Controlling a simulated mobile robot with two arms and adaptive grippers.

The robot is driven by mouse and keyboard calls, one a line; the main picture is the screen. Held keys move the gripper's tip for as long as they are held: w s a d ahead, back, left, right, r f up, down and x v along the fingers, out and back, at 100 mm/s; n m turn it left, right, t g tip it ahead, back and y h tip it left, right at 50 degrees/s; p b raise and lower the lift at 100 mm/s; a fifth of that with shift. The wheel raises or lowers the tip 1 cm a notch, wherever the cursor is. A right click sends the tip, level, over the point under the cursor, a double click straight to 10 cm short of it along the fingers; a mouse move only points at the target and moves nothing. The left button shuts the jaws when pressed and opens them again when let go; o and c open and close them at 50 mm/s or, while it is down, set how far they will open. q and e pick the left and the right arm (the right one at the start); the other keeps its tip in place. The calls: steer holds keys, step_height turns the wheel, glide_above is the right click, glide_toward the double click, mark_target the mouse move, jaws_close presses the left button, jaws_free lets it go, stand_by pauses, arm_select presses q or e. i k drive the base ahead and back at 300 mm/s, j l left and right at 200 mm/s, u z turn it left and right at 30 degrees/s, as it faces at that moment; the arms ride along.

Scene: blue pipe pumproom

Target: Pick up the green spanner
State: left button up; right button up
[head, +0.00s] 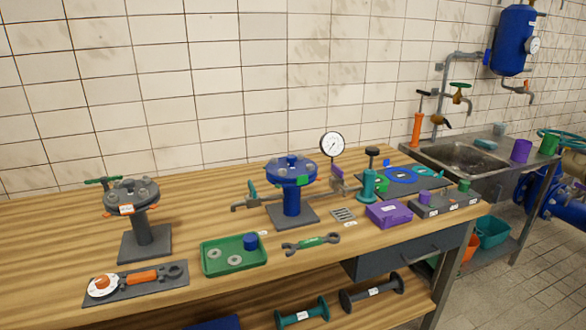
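A spanner with a green middle and grey ends, the green spanner (311,242), lies flat on the wooden workbench (190,230). It is just right of a green tray (218,271) and in front of the blue flange stand (291,200). It lies slanted, its right end a little farther back, and nothing covers it. Neither of my grippers is in view.
The green tray holds washers and a blue cylinder (250,241). A small grated plate (342,214) and a purple box (389,214) are behind and right of the spanner. A grey flange stand (145,235) stands left. Bare bench lies in front.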

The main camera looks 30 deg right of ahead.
mark_target(313, 242)
steer(key=i+j, duration=0.2)
steer(key=i+j+z, duration=0.8)
steer(key=j+z, duration=0.15)
